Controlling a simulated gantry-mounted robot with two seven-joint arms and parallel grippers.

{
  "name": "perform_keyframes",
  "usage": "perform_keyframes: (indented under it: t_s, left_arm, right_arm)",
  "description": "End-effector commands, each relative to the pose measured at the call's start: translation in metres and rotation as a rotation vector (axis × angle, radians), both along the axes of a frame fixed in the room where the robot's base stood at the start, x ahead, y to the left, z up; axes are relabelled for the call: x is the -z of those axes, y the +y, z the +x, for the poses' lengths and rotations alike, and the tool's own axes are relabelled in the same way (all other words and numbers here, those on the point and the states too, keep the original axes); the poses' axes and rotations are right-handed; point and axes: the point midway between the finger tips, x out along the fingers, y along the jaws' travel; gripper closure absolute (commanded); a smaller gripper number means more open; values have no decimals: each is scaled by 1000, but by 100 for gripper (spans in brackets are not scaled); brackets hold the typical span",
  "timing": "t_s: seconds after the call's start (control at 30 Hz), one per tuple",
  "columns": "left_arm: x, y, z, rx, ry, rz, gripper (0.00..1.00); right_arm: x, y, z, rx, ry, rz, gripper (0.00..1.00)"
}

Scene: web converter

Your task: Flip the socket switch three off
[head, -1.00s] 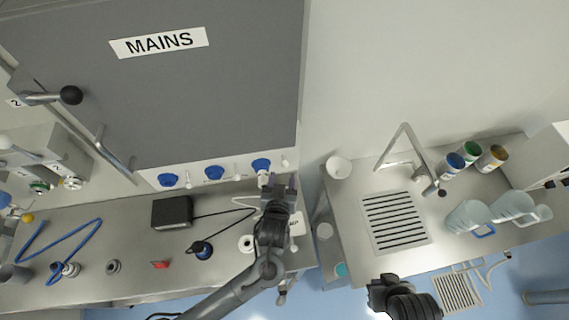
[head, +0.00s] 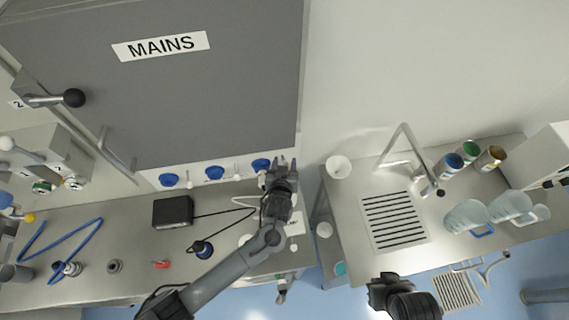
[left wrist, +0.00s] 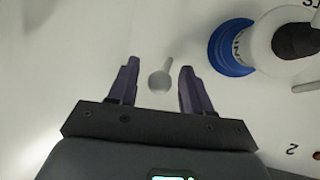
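The socket panel (head: 195,177) below the grey MAINS door carries three blue sockets, each with a small white switch lever at its right. The third socket (head: 260,164) is at the panel's right end; in the left wrist view it shows as a blue ring (left wrist: 226,57) with a white and dark plug in it. My left gripper (head: 281,163) is open at that end. In the left wrist view the left gripper (left wrist: 158,82) has a pale switch lever (left wrist: 161,77) between its spread fingers, with visible gaps on both sides. My right gripper (head: 383,283) is away by the sink counter.
The metal bench below the panel holds a black box (head: 173,211), a blue-based plug (head: 203,249) and cables. A sink counter (head: 350,230) with a tap and cups stands to the right. Blank wall lies right of the panel.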

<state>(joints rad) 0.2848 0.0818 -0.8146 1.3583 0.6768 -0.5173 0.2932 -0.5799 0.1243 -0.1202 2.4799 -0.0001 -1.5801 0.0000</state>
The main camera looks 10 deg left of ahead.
Motion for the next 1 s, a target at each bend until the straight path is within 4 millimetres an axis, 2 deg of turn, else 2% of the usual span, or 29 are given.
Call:
perform_keyframes:
  t_s: [0.03,0.3,0.43,0.53,1.0]
  left_arm:
    - [0,0,0,0,0,0,59]
    - [0,0,0,0,0,0,100]
    - [2,0,-1,1,-6,2,100]
    - [9,-1,-2,3,-43,13,100]
    - [30,-2,-4,0,-390,121,100]
  right_arm:
    - [0,0,0,0,0,0,100]
    - [0,0,0,0,0,0,100]
    - [3,0,0,1,0,0,100]
    - [13,0,0,2,-2,2,100]
    - [95,2,0,6,1,8,100]
